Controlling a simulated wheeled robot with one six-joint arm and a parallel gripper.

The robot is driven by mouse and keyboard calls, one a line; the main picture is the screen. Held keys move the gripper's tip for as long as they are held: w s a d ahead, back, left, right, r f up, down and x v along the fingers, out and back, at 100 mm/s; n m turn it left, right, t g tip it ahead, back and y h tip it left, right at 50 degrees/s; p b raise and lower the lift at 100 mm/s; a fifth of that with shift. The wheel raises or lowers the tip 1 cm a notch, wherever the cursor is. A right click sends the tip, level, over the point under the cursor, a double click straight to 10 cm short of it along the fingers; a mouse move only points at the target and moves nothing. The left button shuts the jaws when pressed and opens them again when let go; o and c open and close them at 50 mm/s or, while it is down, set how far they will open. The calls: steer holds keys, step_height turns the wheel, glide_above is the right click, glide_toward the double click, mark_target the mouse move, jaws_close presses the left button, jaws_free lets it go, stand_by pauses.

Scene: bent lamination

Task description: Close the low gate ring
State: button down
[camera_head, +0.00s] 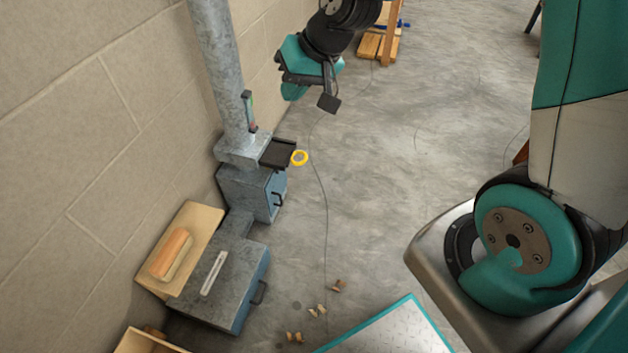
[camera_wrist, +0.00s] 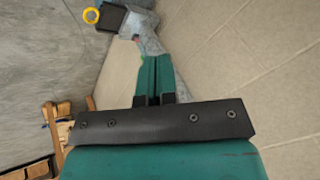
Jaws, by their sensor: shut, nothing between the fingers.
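The yellow ring (camera_head: 299,158) sits at the outer end of a dark flat gate plate (camera_head: 278,152). The plate sticks out to the right from the grey block under the metal duct (camera_head: 217,60). In the wrist view the ring (camera_wrist: 91,15) and plate (camera_wrist: 110,17) show at the top left, beyond my fingers. My gripper (camera_head: 292,92) hangs above the ring and plate, apart from them. Its two teal fingers (camera_wrist: 158,62) are shut together with nothing between them. Nothing covers the ring in either view.
A narrow marked strip (camera_head: 249,110) stands on the duct's side. Below are a grey cabinet (camera_head: 265,196) and a grey box (camera_head: 225,285) with dark handles. A block wall (camera_head: 100,100) runs close on the left. Small wood pieces (camera_head: 318,309) lie on the floor. Open floor lies to the right of the ring.

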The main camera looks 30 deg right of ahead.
steer(key=w+d+f+m+t+h+b, duration=0.1)
steer(key=w+d+f+m+b, duration=0.15)
steer(key=d+f+b, duration=0.7)
steer(key=w+d+f+m+t+h+b, duration=0.15)
steer(key=w+f, duration=0.25)
steer(key=f, duration=1.2)
steer(key=w+d+f+m+t+h+b, duration=0.1)
steer(key=w+d+f+m+b, duration=0.4)
steer(key=f, duration=0.8)
steer(key=w+a+f+n+b, duration=0.1)
steer(key=w+f+b, duration=0.5)
steer(key=w, duration=0.2)
steer(key=shift+a+f+n, duration=0.15)
steer(key=shift+a+n, duration=0.15)
steer(key=shift+n, duration=0.1)
